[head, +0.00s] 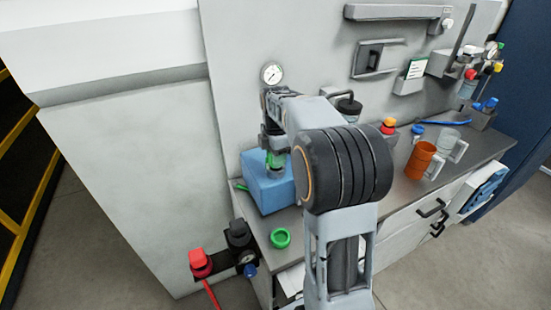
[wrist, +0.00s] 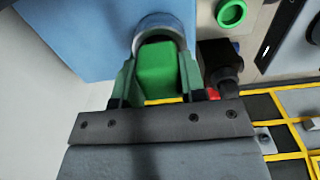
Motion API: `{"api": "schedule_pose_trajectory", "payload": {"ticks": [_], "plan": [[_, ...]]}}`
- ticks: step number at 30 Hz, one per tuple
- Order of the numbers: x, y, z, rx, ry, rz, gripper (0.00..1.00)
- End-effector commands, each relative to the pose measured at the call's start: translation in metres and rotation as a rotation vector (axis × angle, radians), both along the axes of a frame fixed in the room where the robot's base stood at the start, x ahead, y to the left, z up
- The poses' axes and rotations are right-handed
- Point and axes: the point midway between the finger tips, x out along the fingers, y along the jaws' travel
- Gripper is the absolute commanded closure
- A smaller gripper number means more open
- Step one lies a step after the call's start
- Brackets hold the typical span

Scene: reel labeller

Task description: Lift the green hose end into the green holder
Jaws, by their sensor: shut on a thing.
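My gripper (head: 273,147) is over the blue box (head: 268,188) on the counter's left end, pointing down. In the wrist view its fingers (wrist: 160,88) are shut on a green block-shaped piece, which looks like the green hose end (wrist: 168,68). The green piece sits at a round metal collar (wrist: 160,22) on the blue box; I cannot tell whether it is inside or just above it. A short green strip (head: 240,186) shows at the box's left side, perhaps hose. A green ring (head: 280,238), possibly the green holder, lies in front of the box, empty.
A black fitting (head: 239,234) and a red fitting with a red hose (head: 201,263) are at the front left. A gauge (head: 272,73) is on the wall behind my gripper. An orange mug (head: 421,161) stands to the right. My arm hides the counter's middle.

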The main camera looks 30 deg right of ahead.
Motion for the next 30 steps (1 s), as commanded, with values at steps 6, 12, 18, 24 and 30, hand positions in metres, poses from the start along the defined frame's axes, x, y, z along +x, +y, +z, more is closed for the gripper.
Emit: {"api": "schedule_pose_trajectory", "payload": {"ticks": [6, 12, 18, 24, 30], "plan": [[0.001, 0.000, 0.018, -0.001, -0.006, 0.000, 0.91], [-0.010, -0.013, 0.050, -0.002, -0.006, -0.004, 0.91], [-0.031, -0.038, 0.089, -0.002, -0.007, -0.005, 0.91], [-0.059, -0.071, 0.108, -0.002, -0.005, -0.006, 0.91], [-0.078, -0.093, 0.121, -0.001, -0.002, -0.003, 0.91]]}}
